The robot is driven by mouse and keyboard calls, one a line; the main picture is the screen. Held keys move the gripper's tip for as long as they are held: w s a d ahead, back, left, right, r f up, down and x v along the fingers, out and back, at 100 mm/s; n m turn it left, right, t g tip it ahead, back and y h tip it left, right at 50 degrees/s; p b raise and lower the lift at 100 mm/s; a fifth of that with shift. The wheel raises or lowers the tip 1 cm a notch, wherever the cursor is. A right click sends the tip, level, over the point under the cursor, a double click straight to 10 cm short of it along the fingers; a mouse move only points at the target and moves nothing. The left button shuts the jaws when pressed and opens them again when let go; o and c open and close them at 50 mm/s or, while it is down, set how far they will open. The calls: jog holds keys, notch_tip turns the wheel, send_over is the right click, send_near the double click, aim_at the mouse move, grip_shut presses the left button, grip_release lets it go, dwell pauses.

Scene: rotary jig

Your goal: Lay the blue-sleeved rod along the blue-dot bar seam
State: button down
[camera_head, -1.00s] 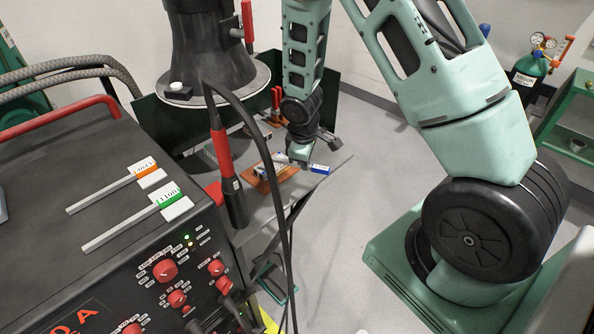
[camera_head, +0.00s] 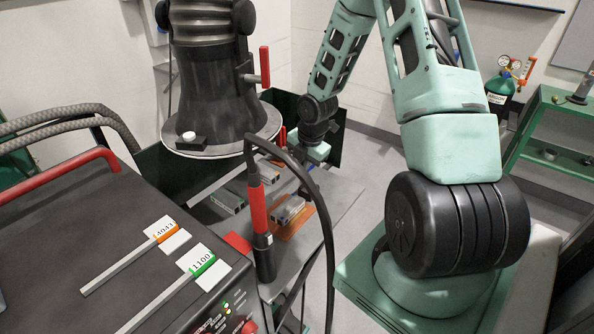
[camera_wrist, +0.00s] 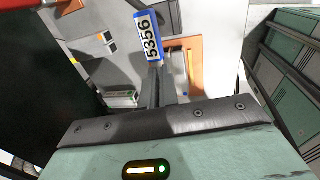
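The blue-sleeved rod (camera_wrist: 148,36) carries a white label reading 5356 in the wrist view. My gripper (camera_wrist: 155,88) is shut on it, with the blue sleeve sticking out beyond the fingertips. The bare part of the rod is hidden. Grey metal bars (camera_head: 288,209) lie on an orange-brown plate (camera_head: 297,224) nearer the camera; the plate's edge also shows in the wrist view (camera_wrist: 196,62).
An orange-sleeved rod (camera_head: 130,258) and a green-sleeved rod (camera_head: 166,296) lie on the dark welding machine (camera_head: 55,225). A torch (camera_head: 260,225) with its cable hangs before the table (camera_head: 338,205).

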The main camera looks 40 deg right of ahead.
dwell(0.6)
jog(key=shift+f+b, duration=2.1)
jog(key=shift+f, duration=1.3)
jog(key=shift+f, duration=0.5)
jog(key=c, duration=1.6)
grip_release()
jog(key=shift+r, duration=0.1)
jog(key=s+r+p, duration=0.1)
jog(key=r, duration=0.4)
jog(key=s+r, duration=0.1)
jog(key=r, duration=0.5)
jog(key=s+r+p, duration=0.1)
jog(key=r, duration=0.4)
jog(key=shift+s+d+r+p, duration=0.25)
jog(key=shift+r+p, duration=0.05)
jog(key=shift+r, duration=0.1)
